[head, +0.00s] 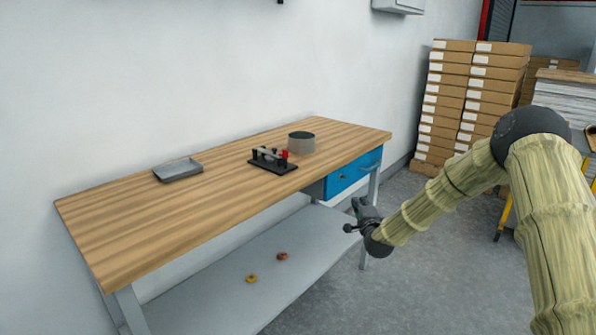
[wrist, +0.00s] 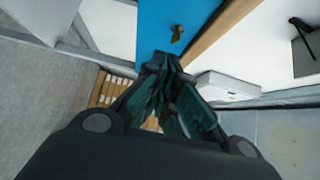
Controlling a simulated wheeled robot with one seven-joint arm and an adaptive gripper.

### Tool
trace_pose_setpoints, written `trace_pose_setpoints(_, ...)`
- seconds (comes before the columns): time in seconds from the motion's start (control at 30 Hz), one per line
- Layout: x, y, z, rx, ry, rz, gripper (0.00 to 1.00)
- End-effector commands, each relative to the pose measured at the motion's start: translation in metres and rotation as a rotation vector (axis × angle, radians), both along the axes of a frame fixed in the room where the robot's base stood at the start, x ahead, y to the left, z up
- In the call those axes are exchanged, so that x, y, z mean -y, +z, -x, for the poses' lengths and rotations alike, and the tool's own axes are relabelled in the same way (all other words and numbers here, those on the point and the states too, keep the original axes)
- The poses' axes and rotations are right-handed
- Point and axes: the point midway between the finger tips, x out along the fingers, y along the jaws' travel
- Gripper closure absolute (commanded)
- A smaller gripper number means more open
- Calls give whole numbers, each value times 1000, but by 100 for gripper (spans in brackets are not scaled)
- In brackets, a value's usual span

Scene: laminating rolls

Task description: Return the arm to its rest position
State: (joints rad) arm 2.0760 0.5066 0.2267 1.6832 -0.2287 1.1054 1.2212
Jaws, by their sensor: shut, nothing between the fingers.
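My arm reaches in from the right of the head view, covered in a yellowish sleeve. My gripper (head: 362,213) is at its end, in front of the workbench's right end and lower than the tabletop. In the wrist view my gripper (wrist: 162,62) has its fingertips together, with nothing between them. The blue drawer unit (wrist: 170,25) shows beyond the fingertips in the wrist view. In the head view the drawer unit (head: 352,174) is under the right end of the tabletop, a little above and left of the gripper.
The wooden workbench (head: 170,220) holds a grey tray (head: 178,170), a black fixture with a red part (head: 272,160) and a grey round container (head: 301,143). Two small rings (head: 251,278) lie on the lower shelf (head: 225,300). Stacked boxes (head: 470,100) stand behind.

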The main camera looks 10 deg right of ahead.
Motion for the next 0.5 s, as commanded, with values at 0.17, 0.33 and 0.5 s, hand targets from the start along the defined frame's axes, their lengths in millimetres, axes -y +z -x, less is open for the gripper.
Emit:
trace_pose_setpoints(0.17, -25, -41, 20, -92, 37, 63, 100)
trace_pose_setpoints(0.33, -64, -113, 66, -262, 113, 195, 100)
trace_pose_setpoints(0.5, -100, -182, 127, -437, 213, 338, 100)
